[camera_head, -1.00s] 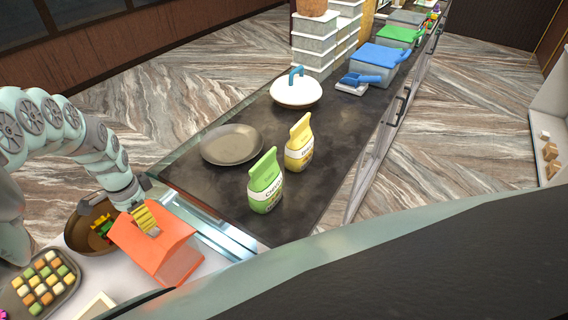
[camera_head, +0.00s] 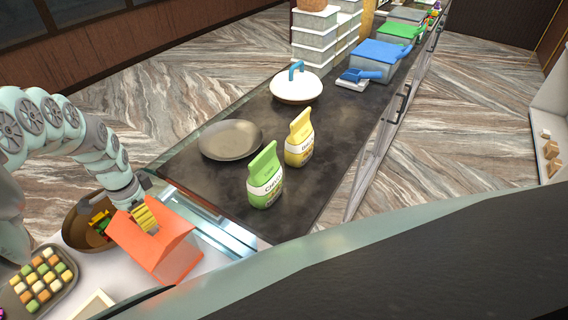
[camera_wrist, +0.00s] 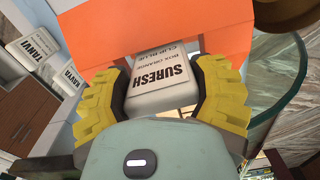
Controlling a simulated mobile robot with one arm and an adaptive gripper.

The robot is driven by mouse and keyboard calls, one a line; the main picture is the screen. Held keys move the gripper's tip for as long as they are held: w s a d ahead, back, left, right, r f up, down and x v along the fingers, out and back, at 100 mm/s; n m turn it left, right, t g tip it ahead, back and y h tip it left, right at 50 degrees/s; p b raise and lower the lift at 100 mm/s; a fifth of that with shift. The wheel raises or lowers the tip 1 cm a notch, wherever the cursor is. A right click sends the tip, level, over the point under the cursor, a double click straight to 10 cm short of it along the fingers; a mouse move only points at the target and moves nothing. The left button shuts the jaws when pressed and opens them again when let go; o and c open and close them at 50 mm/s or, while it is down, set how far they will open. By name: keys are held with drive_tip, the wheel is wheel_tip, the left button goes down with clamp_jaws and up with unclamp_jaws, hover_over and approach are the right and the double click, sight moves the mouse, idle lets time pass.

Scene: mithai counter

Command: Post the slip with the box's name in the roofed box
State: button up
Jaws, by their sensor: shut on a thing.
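The orange roofed box (camera_head: 160,253) stands at the lower left of the head view, on the white counter. It also fills the top of the wrist view (camera_wrist: 225,50). My gripper (camera_head: 145,217) is at the box's roof, with its yellow fingers pointing down. In the wrist view my gripper (camera_wrist: 162,95) is shut on a white slip (camera_wrist: 160,98) reading "SURESH", with smaller lines that appear to say "BOX ORANGE" and "CLIP BLUE". The slip's far end lies against or close to the orange roof; whether it enters an opening is unclear.
Other white slips, "TANVI" (camera_wrist: 38,45) and "KAVYA" (camera_wrist: 68,78), show left in the wrist view. A brown bowl (camera_head: 75,222) with coloured pieces and a sweets tray (camera_head: 68,282) flank the box. Green (camera_head: 264,180) and yellow (camera_head: 299,140) packets stand on the dark counter.

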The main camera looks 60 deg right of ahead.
drive_tip(key=o, duration=1.1)
drive_tip(key=shift+c, duration=0.2)
drive_tip(key=shift+r, duration=0.1)
drive_tip(key=shift+r+p, duration=3.45)
drive_tip(key=shift+r, duration=0.5)
